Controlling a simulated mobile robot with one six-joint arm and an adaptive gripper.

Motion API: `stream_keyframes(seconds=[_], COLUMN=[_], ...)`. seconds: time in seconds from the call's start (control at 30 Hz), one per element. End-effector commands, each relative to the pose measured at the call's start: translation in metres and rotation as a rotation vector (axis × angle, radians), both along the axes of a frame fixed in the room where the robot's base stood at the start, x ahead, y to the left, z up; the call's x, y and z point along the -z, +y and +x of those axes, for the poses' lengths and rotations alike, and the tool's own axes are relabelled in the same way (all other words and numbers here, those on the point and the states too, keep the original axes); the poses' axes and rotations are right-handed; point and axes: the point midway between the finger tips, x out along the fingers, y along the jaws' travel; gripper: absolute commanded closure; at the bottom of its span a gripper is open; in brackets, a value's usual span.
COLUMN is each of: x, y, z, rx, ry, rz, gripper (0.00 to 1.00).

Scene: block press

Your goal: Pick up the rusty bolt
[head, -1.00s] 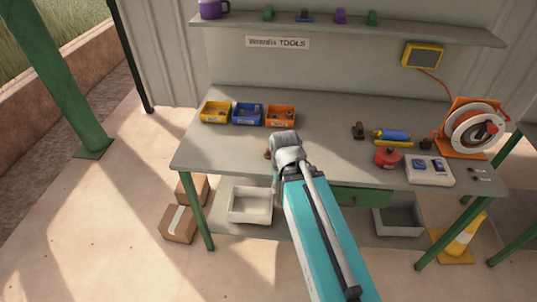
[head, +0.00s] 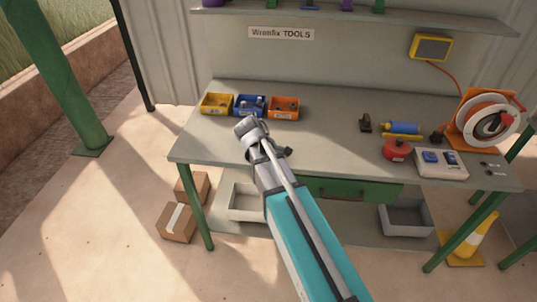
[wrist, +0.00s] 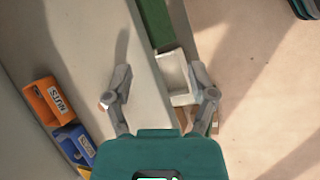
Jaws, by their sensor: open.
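I cannot make out the rusty bolt clearly in the head view, where my arm may cover it. In the wrist view a small reddish and pale bit (wrist: 103,106) shows at the outer side of the left finger, mostly hidden by it; it may be the bolt, but I cannot tell. My gripper (wrist: 160,72) is open and empty, its fingers wide apart over the front edge of the grey workbench (wrist: 90,50). In the head view my gripper (head: 264,142) is above the bench's left front part, in front of the bins.
Yellow (head: 216,104), blue (head: 249,105) and orange (head: 284,107) bins stand behind my gripper. A pale tray (head: 243,203) sits below. The bench middle is clear.

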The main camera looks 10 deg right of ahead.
Motion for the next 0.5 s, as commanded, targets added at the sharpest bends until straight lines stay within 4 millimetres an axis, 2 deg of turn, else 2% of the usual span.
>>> stream_keyframes(seconds=[0.03, 0.2, 0.4, 0.5], x=[0.014, 0.021, 0.021, 0.018], y=[0.009, 0.035, 0.072, 0.089], z=[0.021, 0.066, 0.109, 0.123], rx=[-0.084, -0.346, -0.585, -0.659], ry=[0.030, 0.161, 0.330, 0.400], rz=[-0.062, -0.284, -0.531, -0.625], gripper=[0.27, 0.27, 0.27, 0.27])
